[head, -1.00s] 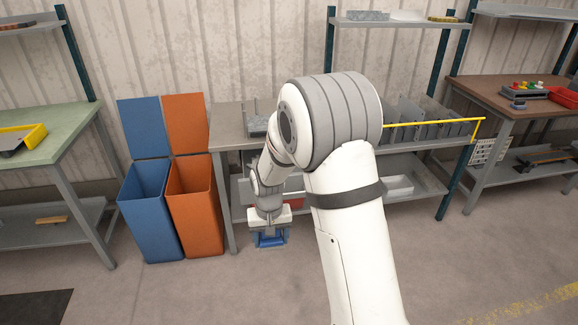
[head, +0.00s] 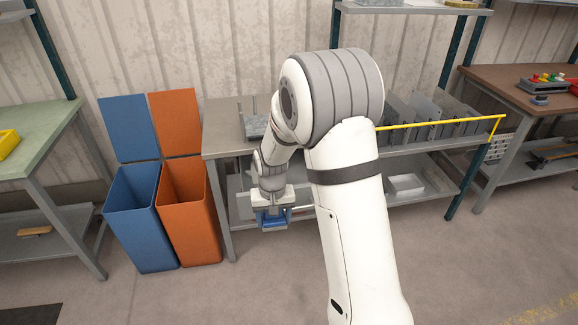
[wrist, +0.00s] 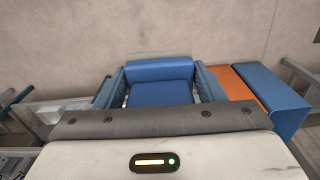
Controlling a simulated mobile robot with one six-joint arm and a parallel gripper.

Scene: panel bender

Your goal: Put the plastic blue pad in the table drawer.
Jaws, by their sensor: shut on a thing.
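My gripper (head: 273,213) is shut on the blue pad (head: 274,223), in front of the grey workbench (head: 226,139) and lower than its top. In the wrist view the pad (wrist: 160,92) sits between the two fingers of my gripper (wrist: 160,85), with its far edge raised. I cannot make out the table drawer clearly; my arm hides much of the bench front.
An open blue bin (head: 134,225) and an open orange bin (head: 187,220) stand left of the workbench. A lower shelf with a white tray (head: 405,185) runs under it. A yellow rail (head: 440,124) edges the bench top at right. Open floor lies in front.

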